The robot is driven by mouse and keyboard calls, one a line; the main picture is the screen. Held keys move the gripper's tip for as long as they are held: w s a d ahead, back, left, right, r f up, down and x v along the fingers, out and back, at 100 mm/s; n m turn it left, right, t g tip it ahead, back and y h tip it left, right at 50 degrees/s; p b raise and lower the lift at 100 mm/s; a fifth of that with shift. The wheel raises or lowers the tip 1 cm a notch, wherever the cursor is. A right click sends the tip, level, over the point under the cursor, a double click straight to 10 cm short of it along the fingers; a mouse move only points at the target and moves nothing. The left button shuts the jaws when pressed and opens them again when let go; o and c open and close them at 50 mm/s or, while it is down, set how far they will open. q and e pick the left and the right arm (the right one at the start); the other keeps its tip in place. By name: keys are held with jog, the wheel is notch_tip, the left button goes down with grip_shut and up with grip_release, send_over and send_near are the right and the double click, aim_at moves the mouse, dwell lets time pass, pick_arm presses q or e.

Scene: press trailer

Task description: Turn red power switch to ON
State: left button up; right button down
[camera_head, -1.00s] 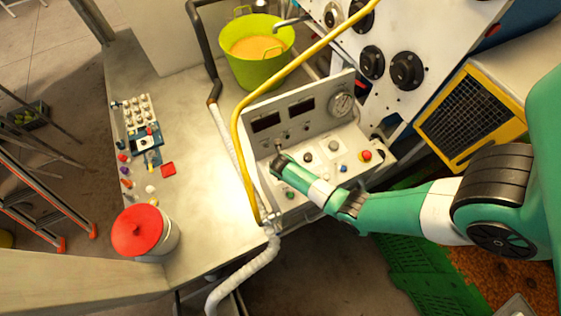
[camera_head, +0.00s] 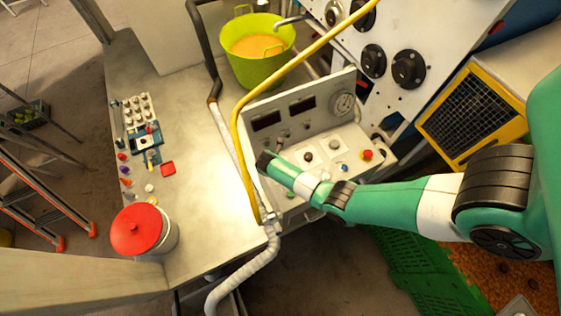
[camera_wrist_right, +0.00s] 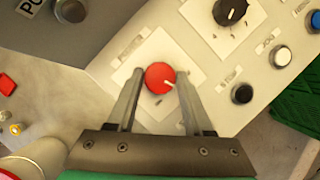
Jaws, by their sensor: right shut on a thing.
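The red power switch (camera_wrist_right: 160,77) is a round knob on a white plate marked POWER in the right wrist view. Its white pointer mark faces the lower right; the small position marks are too small to read. My right gripper (camera_wrist_right: 158,88) is shut on the knob, with one finger on each side. In the head view my right gripper (camera_head: 266,162) is at the left end of the grey control panel (camera_head: 318,152) and hides the switch. My left gripper is not in view.
A black knob (camera_wrist_right: 230,11) and a black button (camera_wrist_right: 242,93) sit close by on the panel. A red emergency button (camera_head: 366,155) is at its right. A yellow hose (camera_head: 237,130) runs just left of the gripper. A lime tub (camera_head: 255,70) stands behind.

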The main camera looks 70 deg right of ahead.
jog(key=m+b, duration=0.1)
jog(key=m, duration=0.1)
jog(key=m+g+b, duration=0.1)
jog(key=shift+w+f+m+y, duration=0.15)
jog(key=shift+m+y, duration=0.15)
jog(key=shift+m, duration=0.1)
jog(key=m+g+b, duration=0.1)
jog(key=m, duration=0.1)
jog(key=m+b, duration=0.2)
jog(key=shift+d+f+m+g+y, duration=0.1)
jog(key=shift+m+g+y, duration=0.2)
jog(key=shift+g+y, duration=0.1)
jog(key=m+y+b, duration=0.1)
jog(key=m+b, duration=0.2)
jog(key=shift+w+g, duration=0.1)
jog(key=shift+g, duration=0.2)
jog(key=shift+d+m+b, duration=0.1)
jog(key=shift+m+b, duration=0.6)
jog(key=shift+b, duration=0.5)
jog(key=shift+r, duration=0.2)
jog(key=shift+c, duration=1.5)
grip_release()
